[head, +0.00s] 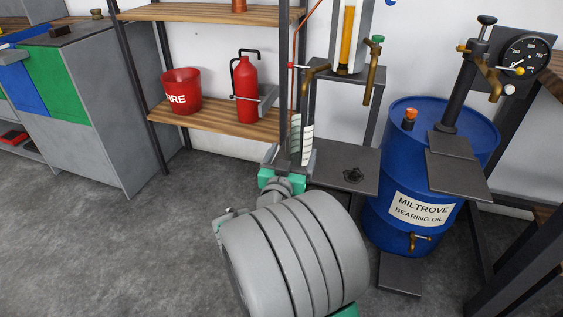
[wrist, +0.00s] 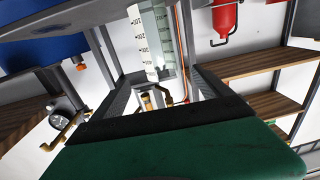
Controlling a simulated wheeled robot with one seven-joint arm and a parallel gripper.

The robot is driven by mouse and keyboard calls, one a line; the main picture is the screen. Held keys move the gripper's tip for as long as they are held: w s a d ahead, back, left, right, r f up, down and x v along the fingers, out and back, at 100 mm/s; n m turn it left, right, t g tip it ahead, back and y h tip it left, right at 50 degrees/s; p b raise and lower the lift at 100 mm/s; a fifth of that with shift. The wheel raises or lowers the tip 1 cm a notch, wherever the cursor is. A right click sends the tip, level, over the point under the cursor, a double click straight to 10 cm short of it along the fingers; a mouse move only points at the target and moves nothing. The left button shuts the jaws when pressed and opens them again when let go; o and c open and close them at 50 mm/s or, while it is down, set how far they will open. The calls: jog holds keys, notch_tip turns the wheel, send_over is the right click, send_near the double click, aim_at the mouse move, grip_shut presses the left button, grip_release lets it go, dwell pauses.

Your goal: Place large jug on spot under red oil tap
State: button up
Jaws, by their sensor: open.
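The large jug (head: 307,128) is pale with graduation marks. In the head view it is mostly hidden behind my gripper (head: 303,112). In the wrist view the jug (wrist: 154,40) shows upside down between the two dark fingers of my open gripper (wrist: 161,85). I cannot tell whether the fingers touch it. The red oil tap (head: 308,76) is brass with a red knob, and the jug is below it in the head view. A grey plate (head: 328,163) lies beside the jug. The jug's base is hidden, so I cannot tell whether it rests on the spot.
A green-knobbed tap (head: 376,62) is to the right, above a dark drain mark (head: 353,176) on the plate. A blue oil barrel (head: 385,200) stands right. Wooden shelves hold a red bucket (head: 181,92) and extinguisher (head: 246,90). The floor at left is clear.

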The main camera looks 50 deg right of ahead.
jog(key=w+a+f+n+g+y, duration=0.1)
jog(key=w+a+f+n+y, duration=0.15)
jog(key=a+f+y, duration=0.4)
jog(key=w+a+f+n+g+y, duration=0.1)
jog(key=w+a+f+y, duration=0.2)
jog(key=a, duration=0.7)
jog(key=s+a+n+g+y, duration=0.2)
jog(key=s+a+n+y, duration=0.1)
jog(key=a, duration=0.7)
jog(key=s+a+f+n+g+y, duration=0.1)
jog(key=s+a+n+g+y, duration=0.1)
jog(key=s+a+n, duration=0.4)
jog(key=a+y, duration=0.1)
jog(key=a, duration=0.3)
jog(key=shift+a+y, duration=0.35)
jog(key=shift+f, duration=0.1)
